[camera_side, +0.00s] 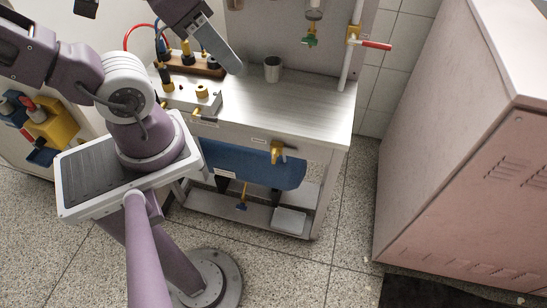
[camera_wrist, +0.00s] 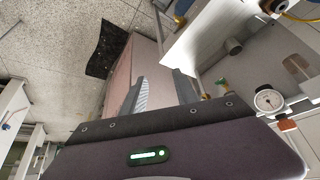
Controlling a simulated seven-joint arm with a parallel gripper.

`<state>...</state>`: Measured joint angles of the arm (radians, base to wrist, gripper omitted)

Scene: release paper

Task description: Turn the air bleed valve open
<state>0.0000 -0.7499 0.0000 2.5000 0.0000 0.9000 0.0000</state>
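Several valve-like fittings show, and I cannot tell from a label which is the air bleed valve. A green-handled valve (camera_side: 310,41) hangs on the back panel above the bench. A brass valve with a red lever (camera_side: 371,44) sits on the white upright pipe, its lever pointing right. My gripper (camera_wrist: 160,78) is open and empty in the wrist view, fingers apart. In the side view, its grey finger (camera_side: 224,52) is above the bench, left of the cup, clear of these valves.
A metal cup (camera_side: 272,69) stands on the steel bench (camera_side: 290,100). A box with brass fittings (camera_side: 190,97) sits at the bench's left. A large pinkish cabinet (camera_side: 450,150) stands right. A round gauge (camera_wrist: 268,100) shows in the wrist view.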

